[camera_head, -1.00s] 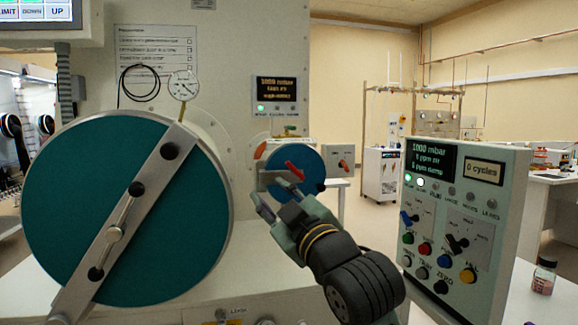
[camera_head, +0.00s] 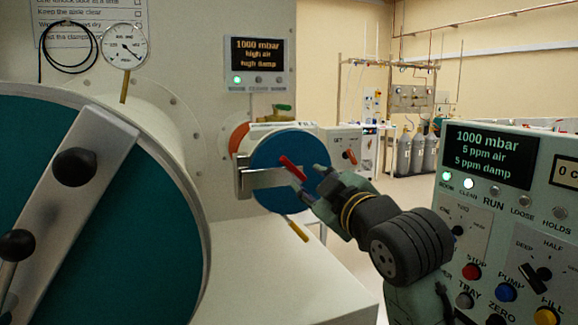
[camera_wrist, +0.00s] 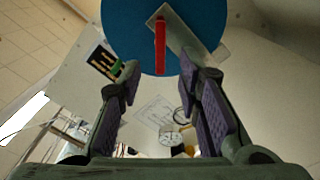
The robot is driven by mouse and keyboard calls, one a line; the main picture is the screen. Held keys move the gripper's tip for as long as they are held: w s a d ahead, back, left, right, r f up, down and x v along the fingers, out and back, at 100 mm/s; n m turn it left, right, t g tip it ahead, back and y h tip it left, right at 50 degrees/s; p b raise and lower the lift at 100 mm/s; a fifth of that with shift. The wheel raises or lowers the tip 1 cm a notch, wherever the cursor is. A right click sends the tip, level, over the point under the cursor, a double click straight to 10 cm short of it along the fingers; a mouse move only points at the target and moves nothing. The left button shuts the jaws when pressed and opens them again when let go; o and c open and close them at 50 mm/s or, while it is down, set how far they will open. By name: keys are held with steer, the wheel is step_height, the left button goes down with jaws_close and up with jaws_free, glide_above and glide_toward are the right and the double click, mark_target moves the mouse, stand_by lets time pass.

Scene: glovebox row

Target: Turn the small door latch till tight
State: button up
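The small door (camera_head: 285,172) is a blue disc on the glovebox wall, in the middle of the head view. Its red latch handle (camera_head: 291,167) lies tilted across a grey metal bar (camera_head: 262,179). In the wrist view the red latch (camera_wrist: 160,46) points down from the bar on the blue door (camera_wrist: 126,30). My gripper (camera_head: 309,183) is just in front of the door at its right side. In the wrist view my gripper (camera_wrist: 166,80) has its fingers spread, with the latch end centred between and beyond the tips. Contact with the latch is not seen.
The large teal door (camera_head: 60,230) with its clamp bar fills the left. A control panel (camera_head: 500,215) with knobs and buttons stands close at right. A gauge (camera_head: 125,46) and a display (camera_head: 257,62) sit on the wall above. A white ledge (camera_head: 275,285) lies below.

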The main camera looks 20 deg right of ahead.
mark_target(296, 171)
steer(key=w+p, duration=0.1)
steer(key=w, duration=0.3)
steer(key=w+p, duration=0.1)
steer(key=w, duration=0.3)
steer(key=shift+w+a+r+p, duration=0.1)
steer(key=shift+w+a+p, duration=0.15)
steer(key=shift+p, duration=0.15)
steer(key=shift+w, duration=0.6)
steer(key=shift+c, duration=0.4)
jaws_close()
